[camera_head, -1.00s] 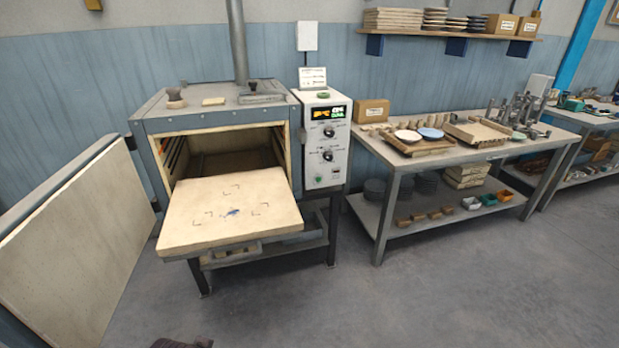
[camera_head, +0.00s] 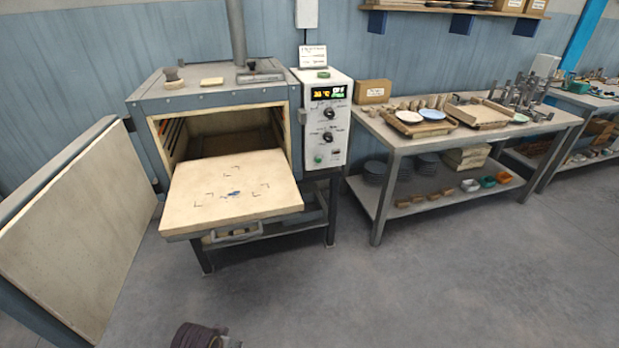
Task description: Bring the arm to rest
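Neither of my grippers shows its fingers in the head view. A dark rounded part is cut off by the bottom edge, left of centre; I cannot tell what it belongs to. The plate dryer (camera_head: 215,98) stands at the left with its door (camera_head: 75,225) swung wide open to the left. Its pale shelf (camera_head: 235,205) is pulled out at the front, empty, with corner marks and a small blue mark on it. The control box (camera_head: 327,118) on its right side has a lit display.
A work table (camera_head: 395,142) at the right bears a blue plate (camera_head: 432,115) and a pale plate (camera_head: 408,117) on a wooden rack. A cardboard box (camera_head: 373,92) stands at its back left. Stacked dark plates sit on its lower shelf. The floor (camera_head: 400,280) in front is clear.

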